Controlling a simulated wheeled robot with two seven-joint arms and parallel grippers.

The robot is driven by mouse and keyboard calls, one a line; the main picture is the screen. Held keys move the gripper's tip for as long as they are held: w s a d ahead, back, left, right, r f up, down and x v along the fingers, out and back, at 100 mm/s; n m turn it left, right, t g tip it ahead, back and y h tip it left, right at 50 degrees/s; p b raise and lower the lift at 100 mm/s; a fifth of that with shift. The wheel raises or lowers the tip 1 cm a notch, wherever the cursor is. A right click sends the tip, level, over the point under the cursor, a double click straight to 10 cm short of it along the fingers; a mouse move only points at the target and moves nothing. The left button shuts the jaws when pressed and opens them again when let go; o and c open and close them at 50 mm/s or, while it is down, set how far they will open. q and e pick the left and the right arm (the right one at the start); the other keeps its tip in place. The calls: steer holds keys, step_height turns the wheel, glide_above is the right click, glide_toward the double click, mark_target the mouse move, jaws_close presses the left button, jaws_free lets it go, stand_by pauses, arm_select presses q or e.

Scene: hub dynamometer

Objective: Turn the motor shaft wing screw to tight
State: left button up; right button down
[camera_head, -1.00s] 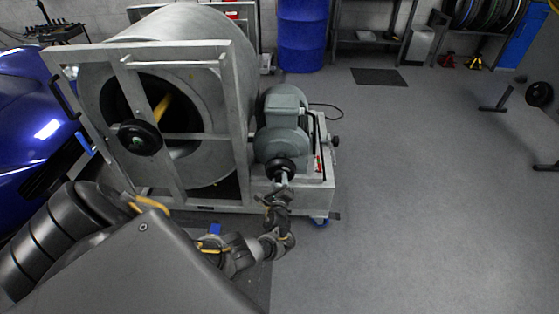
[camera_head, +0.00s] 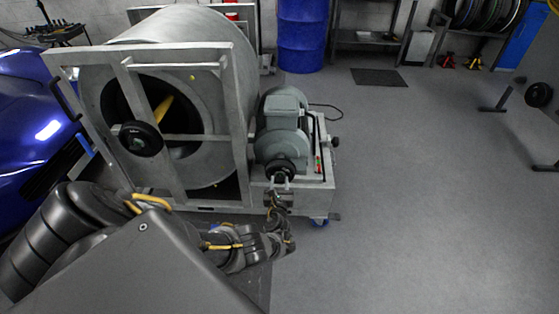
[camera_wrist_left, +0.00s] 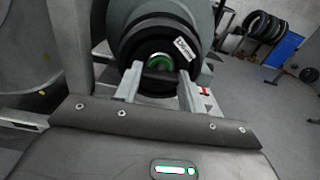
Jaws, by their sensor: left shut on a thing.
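The grey motor (camera_head: 283,128) stands on the right side of the dynamometer frame, with a black round hub (camera_head: 280,168) at its near end. In the left wrist view the hub (camera_wrist_left: 160,38) carries a white label and a green centre. A dark wing screw (camera_wrist_left: 160,74) crosses in front of the green centre, between the fingers. My left gripper (camera_head: 281,179) reaches up to the hub from below. In the left wrist view its fingers (camera_wrist_left: 158,86) are shut on the wing screw, one on each side. My right gripper is not in view.
The big grey drum (camera_head: 205,75) in its metal frame (camera_head: 240,120) stands left of the motor. Another black knob (camera_head: 141,139) sits on the frame's front. A blue car (camera_head: 30,120) is at the left.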

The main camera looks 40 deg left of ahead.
arm_select(q)
steer(key=shift+f, duration=0.1)
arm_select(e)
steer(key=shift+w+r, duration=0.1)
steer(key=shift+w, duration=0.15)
arm_select(q)
steer(key=o, duration=1)
steer(key=shift+p+v, duration=2.15)
steer(key=shift+v, duration=3.3)
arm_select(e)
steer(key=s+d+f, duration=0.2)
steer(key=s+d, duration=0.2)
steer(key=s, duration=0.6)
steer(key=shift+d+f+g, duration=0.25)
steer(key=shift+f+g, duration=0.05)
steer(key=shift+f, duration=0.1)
